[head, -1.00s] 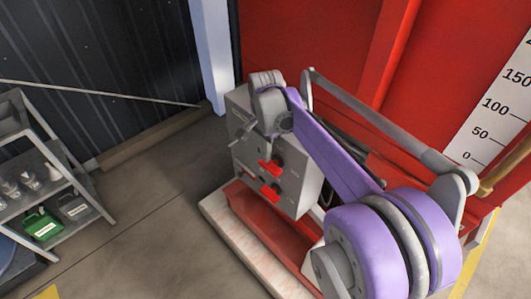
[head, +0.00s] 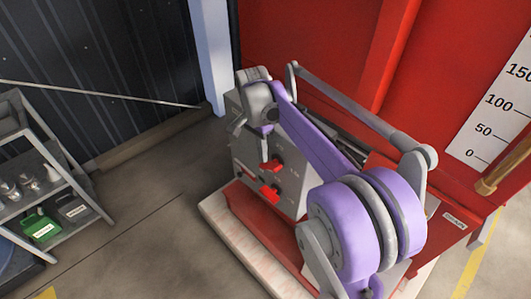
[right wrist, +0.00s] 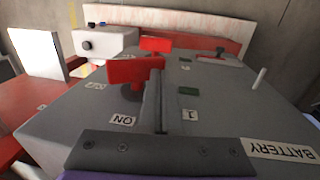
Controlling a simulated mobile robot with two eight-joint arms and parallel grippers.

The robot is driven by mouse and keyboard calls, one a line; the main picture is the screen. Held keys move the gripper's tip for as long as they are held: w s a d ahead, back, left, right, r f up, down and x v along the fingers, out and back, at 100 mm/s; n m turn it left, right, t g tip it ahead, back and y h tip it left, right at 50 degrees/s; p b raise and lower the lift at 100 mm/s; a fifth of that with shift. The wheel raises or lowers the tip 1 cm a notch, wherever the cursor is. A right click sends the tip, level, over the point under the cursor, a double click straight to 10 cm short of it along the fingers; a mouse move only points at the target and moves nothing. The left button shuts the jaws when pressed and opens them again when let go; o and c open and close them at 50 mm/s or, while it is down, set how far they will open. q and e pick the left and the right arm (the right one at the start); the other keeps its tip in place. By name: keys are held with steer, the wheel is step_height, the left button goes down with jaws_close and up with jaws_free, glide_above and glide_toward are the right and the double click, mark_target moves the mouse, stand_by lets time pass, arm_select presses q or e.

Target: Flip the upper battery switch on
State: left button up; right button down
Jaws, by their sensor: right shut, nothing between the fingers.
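The upper battery switch has a red handle (head: 273,166) on the front of a grey panel box (head: 298,185). In the right wrist view, which shows the panel upside down, the nearer red handle (right wrist: 130,70) lies crosswise near an "ON" label (right wrist: 122,120). A second red handle (head: 270,193) sits below it in the head view. My right gripper (head: 264,158) points down at the upper handle, its fingers together and empty. In the right wrist view the fingers (right wrist: 156,78) overlap one end of the nearer handle; contact cannot be told. My left gripper is not in view.
The box stands on a red base (head: 265,225) over a pale plinth (head: 235,237). A red wall (head: 300,40) rises behind. A grey shelf (head: 75,185) with a green case (head: 40,227) stands at left. The floor between shelf and box is clear.

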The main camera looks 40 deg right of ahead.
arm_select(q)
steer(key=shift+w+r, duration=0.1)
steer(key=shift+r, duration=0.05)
arm_select(e)
steer(key=shift+s+r, duration=0.4)
steer(key=shift+s, duration=0.25)
steer(key=shift+d+r, duration=0.1)
steer(key=shift+r, duration=0.1)
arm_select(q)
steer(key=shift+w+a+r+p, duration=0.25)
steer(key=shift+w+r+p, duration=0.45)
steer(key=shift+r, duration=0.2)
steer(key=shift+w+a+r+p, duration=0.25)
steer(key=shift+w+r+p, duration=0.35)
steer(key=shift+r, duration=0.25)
arm_select(e)
steer(key=w+r, duration=0.6)
steer(key=r, duration=0.5)
steer(key=shift+w+a+r, duration=0.3)
steer(key=shift+w+r, duration=0.1)
